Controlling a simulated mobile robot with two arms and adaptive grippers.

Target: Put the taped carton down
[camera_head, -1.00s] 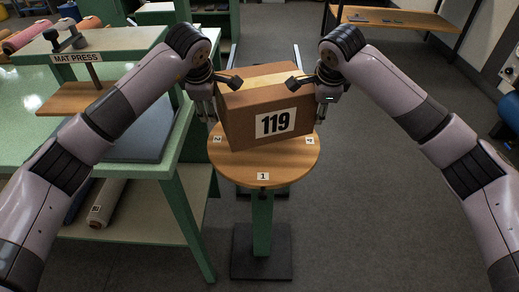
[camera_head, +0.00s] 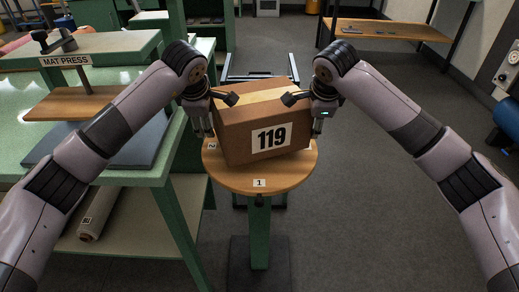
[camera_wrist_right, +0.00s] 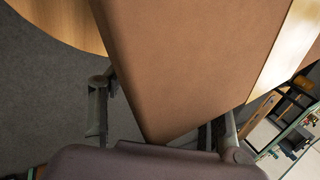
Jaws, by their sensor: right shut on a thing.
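The taped carton (camera_head: 240,138) is a brown box with a pale tape strip on top and a label reading 119. It is over the round wooden top (camera_head: 240,181) of a green stand, slightly turned. I cannot tell whether its underside touches the top. My left gripper (camera_head: 217,116) is at its left side, one finger over the upper edge; its grip is unclear. My right gripper (camera_head: 307,112) is shut on the carton at its right side. In the right wrist view the carton (camera_wrist_right: 190,60) lies between the fingers of my right gripper (camera_wrist_right: 165,128).
A green bench with a mat press (camera_head: 75,95) stands close on the left, with a roll (camera_head: 98,215) on its lower shelf. A wooden-topped table (camera_head: 385,30) is at the back right. The floor right of the stand is clear.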

